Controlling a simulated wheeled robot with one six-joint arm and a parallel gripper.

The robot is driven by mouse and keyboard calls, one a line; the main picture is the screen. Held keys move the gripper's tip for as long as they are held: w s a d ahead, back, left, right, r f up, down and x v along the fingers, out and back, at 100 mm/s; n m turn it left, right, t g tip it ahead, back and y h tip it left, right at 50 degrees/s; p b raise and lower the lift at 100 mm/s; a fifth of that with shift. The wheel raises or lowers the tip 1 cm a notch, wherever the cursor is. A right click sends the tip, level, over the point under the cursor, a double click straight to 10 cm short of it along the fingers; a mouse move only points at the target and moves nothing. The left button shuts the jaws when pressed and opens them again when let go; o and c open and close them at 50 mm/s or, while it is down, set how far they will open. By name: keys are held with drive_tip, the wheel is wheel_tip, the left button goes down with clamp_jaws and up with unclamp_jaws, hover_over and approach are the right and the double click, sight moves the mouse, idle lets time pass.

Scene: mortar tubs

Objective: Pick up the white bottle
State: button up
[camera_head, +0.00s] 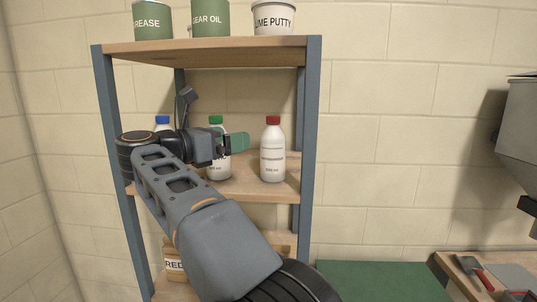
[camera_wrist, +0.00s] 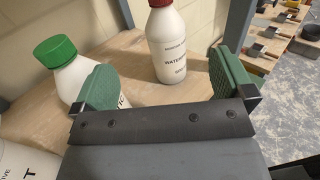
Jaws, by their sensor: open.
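Three white bottles stand on the middle shelf: one with a blue cap (camera_head: 162,120), one with a green cap (camera_head: 216,170), one with a red cap (camera_head: 272,160). The blue-capped one is mostly hidden by my arm. My gripper (camera_head: 236,143) is open with green pads and overlaps the green-capped bottle in the head view. In the wrist view, the red-capped bottle (camera_wrist: 168,45) stands upright beyond the gap between the fingers (camera_wrist: 166,80), apart from them. The green-capped bottle (camera_wrist: 66,80) is left of it, partly behind the left finger. Nothing is held.
Blue-grey posts (camera_head: 311,130) frame the shelf, with the top board (camera_head: 200,52) above carrying green tins (camera_head: 153,22) and a lime putty tub (camera_head: 273,20). The middle shelf board (camera_head: 250,187) is bare near the red-capped bottle. A bench with tools (camera_head: 485,275) is at right.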

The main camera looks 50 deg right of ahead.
sight(268, 133)
drive_tip(key=d, duration=0.3)
drive_tip(key=d+p, duration=0.1)
drive_tip(key=d, duration=0.1)
drive_tip(key=s+d+p, duration=0.1)
drive_tip(key=d, duration=0.2)
drive_tip(key=shift+s+d, duration=0.1)
drive_tip(key=shift+d, duration=0.25)
drive_tip(key=shift+s+d+f+p, duration=0.15)
drive_tip(key=shift+d+p, duration=0.35)
drive_tip(key=shift+d, duration=0.7)
drive_tip(key=shift+s+d+f+p, duration=0.1)
drive_tip(key=shift+d+p, duration=0.35)
drive_tip(key=shift+d, duration=0.75)
drive_tip(key=shift+r, duration=0.1)
drive_tip(key=c, duration=1.7)
